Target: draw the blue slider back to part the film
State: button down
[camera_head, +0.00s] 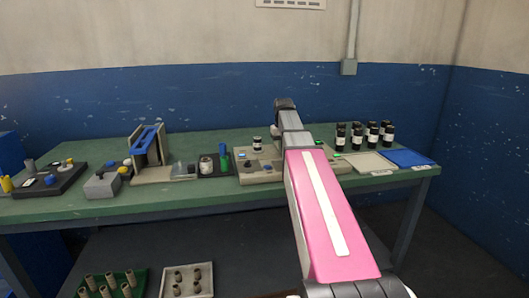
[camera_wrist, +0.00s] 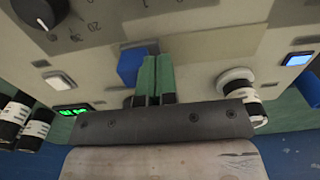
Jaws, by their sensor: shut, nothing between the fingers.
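In the wrist view a blue block (camera_wrist: 132,66), which looks like the slider, stands up from the pale machine panel (camera_wrist: 205,45). My gripper (camera_wrist: 157,62) has its two green-faced fingers together with nothing between them. They lie just right of the blue block, close beside it; whether they touch it I cannot tell. My arm hides the gripper there. I cannot make out the film clearly.
The wrist view shows a black dial (camera_wrist: 42,10), a white button (camera_wrist: 60,80), a lit blue button (camera_wrist: 298,59) and a labelled bottle (camera_wrist: 242,98) right of the fingers. On the green bench (camera_head: 165,203), dark bottles (camera_head: 357,138) and a blue tray (camera_head: 410,158) stand right.

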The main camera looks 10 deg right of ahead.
jog(key=shift+a, duration=0.55)
notch_tip(320, 180, up, 8)
dwell(0.9)
